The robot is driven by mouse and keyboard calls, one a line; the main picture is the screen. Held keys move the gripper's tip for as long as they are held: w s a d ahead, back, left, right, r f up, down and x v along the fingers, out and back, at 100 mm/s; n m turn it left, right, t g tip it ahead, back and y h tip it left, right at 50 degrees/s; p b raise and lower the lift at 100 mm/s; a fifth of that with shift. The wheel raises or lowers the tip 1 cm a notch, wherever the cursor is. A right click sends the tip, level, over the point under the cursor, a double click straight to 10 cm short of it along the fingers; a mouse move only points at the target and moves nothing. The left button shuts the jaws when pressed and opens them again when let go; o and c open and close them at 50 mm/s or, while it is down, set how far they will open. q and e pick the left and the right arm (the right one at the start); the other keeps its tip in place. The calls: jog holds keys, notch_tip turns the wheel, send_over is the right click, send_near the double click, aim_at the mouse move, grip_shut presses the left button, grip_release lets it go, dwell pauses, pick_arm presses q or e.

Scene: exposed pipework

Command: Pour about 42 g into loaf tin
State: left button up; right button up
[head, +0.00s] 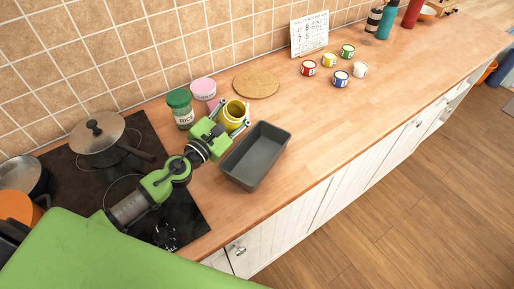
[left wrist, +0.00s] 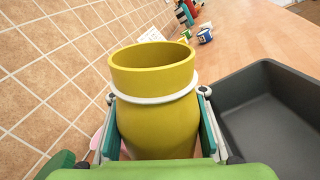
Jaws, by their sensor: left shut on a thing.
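The loaf tin (head: 256,156) is a dark grey rectangular pan on the wooden counter. It looks empty in the head view, and it also shows at the right in the left wrist view (left wrist: 272,118). My left gripper (head: 233,117) is shut on a yellow jar (head: 235,113) with a white band. In the left wrist view the jar (left wrist: 152,110) stands about upright between the fingers, its mouth open. Its contents are hidden. The jar is just behind and left of the tin, apart from it. My right gripper is not in view.
A green-lidded jar (head: 180,108) and a pink-lidded tub (head: 203,89) stand left of my left gripper. A cork mat (head: 256,83) lies behind. Several small coloured pots and a calendar (head: 310,34) are farther right. The hob (head: 130,190) holds pans. The counter right of the tin is clear.

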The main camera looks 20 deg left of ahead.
aim_at(241, 110)
pick_arm(q)
jog(key=shift+s+d+r+m+p, duration=0.1)
jog(key=shift+d+r+m+p, duration=0.2)
jog(key=shift+r+m+p, duration=0.35)
jog(key=shift+s+d+r, duration=0.1)
jog(key=shift+r, duration=0.1)
jog(key=shift+d+m, duration=0.1)
jog(key=shift+m, duration=0.35)
jog(key=shift+f, duration=0.15)
jog(key=shift+f+m+b, duration=0.1)
jog(key=shift+m+b, duration=0.5)
jog(key=shift+m, duration=1.1)
jog(key=shift+f+m+h+b, duration=0.4)
jog(key=shift+m+b, duration=0.1)
jog(key=shift+m, duration=0.3)
jog(key=shift+r+m+p, duration=0.5)
jog(key=shift+r+m, duration=0.2)
jog(key=shift+m, duration=0.4)
jog(key=shift+s+d+r+m+p, duration=0.2)
jog(key=shift+d+r+m+p, duration=0.3)
jog(key=shift+m+p, duration=0.3)
jog(key=shift+d+f+h, duration=0.1)
jog(key=shift+h, duration=0.2)
jog(key=m, duration=0.1)
jog(key=m+p, duration=0.1)
jog(key=m, duration=0.1)
jog(key=shift+s+d, duration=0.1)
jog(key=shift+d, duration=0.15)
jog(key=shift+s+d+m, duration=0.15)
jog(key=shift+m, duration=0.35)
